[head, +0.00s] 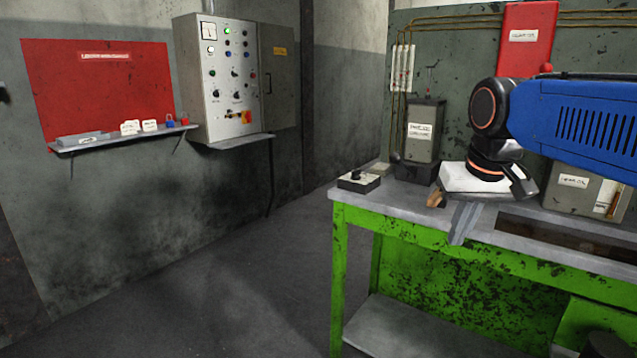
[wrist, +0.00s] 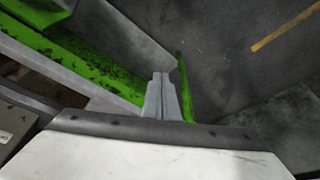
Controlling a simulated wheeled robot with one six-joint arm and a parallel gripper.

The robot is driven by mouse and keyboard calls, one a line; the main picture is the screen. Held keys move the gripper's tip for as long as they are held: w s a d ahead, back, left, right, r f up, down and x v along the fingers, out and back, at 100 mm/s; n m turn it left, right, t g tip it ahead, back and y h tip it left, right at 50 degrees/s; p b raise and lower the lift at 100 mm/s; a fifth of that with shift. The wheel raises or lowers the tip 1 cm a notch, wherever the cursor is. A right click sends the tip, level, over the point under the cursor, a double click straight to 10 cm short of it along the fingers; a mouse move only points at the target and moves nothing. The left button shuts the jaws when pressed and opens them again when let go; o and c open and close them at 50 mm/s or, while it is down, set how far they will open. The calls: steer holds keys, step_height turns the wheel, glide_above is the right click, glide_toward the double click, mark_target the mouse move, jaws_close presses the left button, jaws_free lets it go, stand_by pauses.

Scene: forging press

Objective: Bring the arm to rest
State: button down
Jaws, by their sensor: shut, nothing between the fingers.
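My gripper (head: 465,222) hangs from the blue arm at the right of the head view, over the front edge of the green workbench (head: 405,213). Its grey fingers point down and are together, with nothing between them. In the wrist view the closed fingers of my gripper (wrist: 161,95) show in the middle, beyond its white body. Below them are the bench edge and the dark floor. Whether the fingertips touch the bench cannot be told.
A small black-knobbed box (head: 358,181) sits at the bench's left corner. A grey box (head: 423,135) stands behind. Another grey box (head: 572,192) is at right. A control cabinet (head: 222,80) and a shelf (head: 125,137) are on the left wall. The floor (head: 250,250) between is clear.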

steer(key=s+d+f+t, duration=0.1)
steer(key=s+d+f, duration=0.1)
steer(key=s+f, duration=1.3)
step_height(320, 180, down, 3)
steer(key=shift+s+f, duration=0.15)
steer(key=shift+s, duration=0.25)
steer(key=shift+d, duration=0.1)
